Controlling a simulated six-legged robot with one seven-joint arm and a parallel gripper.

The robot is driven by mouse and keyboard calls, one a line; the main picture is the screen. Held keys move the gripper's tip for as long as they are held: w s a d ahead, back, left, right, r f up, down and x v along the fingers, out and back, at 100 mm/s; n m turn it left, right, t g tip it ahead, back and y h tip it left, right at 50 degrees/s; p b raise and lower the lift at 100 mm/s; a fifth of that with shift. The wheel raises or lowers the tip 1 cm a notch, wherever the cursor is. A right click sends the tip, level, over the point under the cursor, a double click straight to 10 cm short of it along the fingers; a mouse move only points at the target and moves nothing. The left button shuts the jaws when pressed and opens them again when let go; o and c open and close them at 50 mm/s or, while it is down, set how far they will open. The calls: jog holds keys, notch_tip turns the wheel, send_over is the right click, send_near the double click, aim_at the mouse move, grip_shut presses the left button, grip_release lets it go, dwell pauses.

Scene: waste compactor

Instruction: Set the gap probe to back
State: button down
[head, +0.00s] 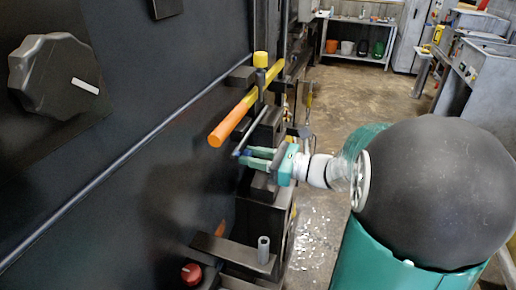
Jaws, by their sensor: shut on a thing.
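My gripper (246,158) is in the middle of the head view, its two teal fingers pointing left toward the dark machine panel. It is shut on a small dark part at its fingertips. The fingers mostly hide this part, and I cannot tell for certain that it is the gap probe. An orange and yellow bar (233,119) runs just above the fingers, apart from them. A yellow-capped post (261,60) stands at this bar. No label or position mark for the probe is readable.
A large black knob (52,75) with a white mark is on the panel at upper left. A red knob (191,273) and a grey upright stub (264,249) are below my gripper. Open floor (340,115) lies behind, with a shelf (352,25) at the back.

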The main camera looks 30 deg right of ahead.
jog(key=shift+s+a, duration=0.8)
jog(key=c, duration=1.5)
grip_release()
jog(key=shift+c, duration=0.2)
jog(key=o, duration=0.4)
jog(key=shift+s+a, duration=0.1)
jog(key=shift+s, duration=0.15)
jog(key=v, duration=1.3)
jog(key=shift+d, duration=0.35)
jog(key=shift+s, duration=0.1)
